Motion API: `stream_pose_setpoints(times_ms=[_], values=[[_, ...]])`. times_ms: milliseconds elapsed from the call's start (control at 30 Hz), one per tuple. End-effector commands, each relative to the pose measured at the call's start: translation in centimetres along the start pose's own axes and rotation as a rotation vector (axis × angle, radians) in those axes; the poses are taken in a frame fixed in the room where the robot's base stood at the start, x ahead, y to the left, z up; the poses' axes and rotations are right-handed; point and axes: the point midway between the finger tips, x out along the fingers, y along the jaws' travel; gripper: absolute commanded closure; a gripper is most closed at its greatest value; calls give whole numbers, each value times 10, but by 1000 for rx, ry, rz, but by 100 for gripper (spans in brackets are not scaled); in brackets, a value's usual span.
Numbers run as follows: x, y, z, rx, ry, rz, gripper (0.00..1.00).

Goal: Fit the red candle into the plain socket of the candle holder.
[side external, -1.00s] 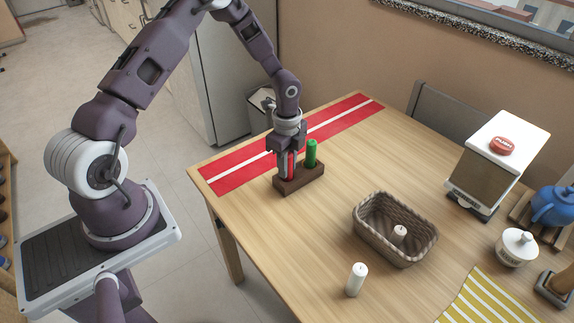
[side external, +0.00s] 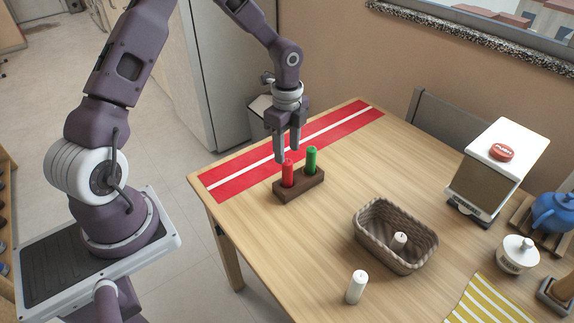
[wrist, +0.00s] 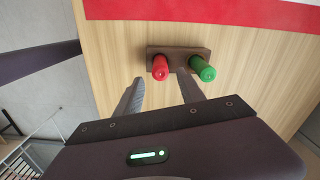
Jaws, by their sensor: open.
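The red candle (side external: 288,173) stands upright in the left socket of the dark brown candle holder (side external: 301,188). A green candle (side external: 311,160) stands upright in the socket to its right. The wrist view also shows the red candle (wrist: 160,68), the green candle (wrist: 203,69) and the holder (wrist: 178,53). My gripper (side external: 289,158) is open and empty, just above the top of the red candle. In the wrist view my gripper's fingers (wrist: 163,97) are spread apart with nothing between them. The sockets themselves are hidden by the candles.
A red runner with a white stripe (side external: 235,176) lies behind the holder. A dispenser with a red button (side external: 487,165) stands right. The table between is clear.

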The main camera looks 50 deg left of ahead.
Motion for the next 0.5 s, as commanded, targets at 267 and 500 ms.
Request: stream_pose_setpoints(times_ms=[267, 500], values=[[-33, 0, 0, 0, 1, 0, 54], [-101, 30, -7, -180, -68, -89, 54]])
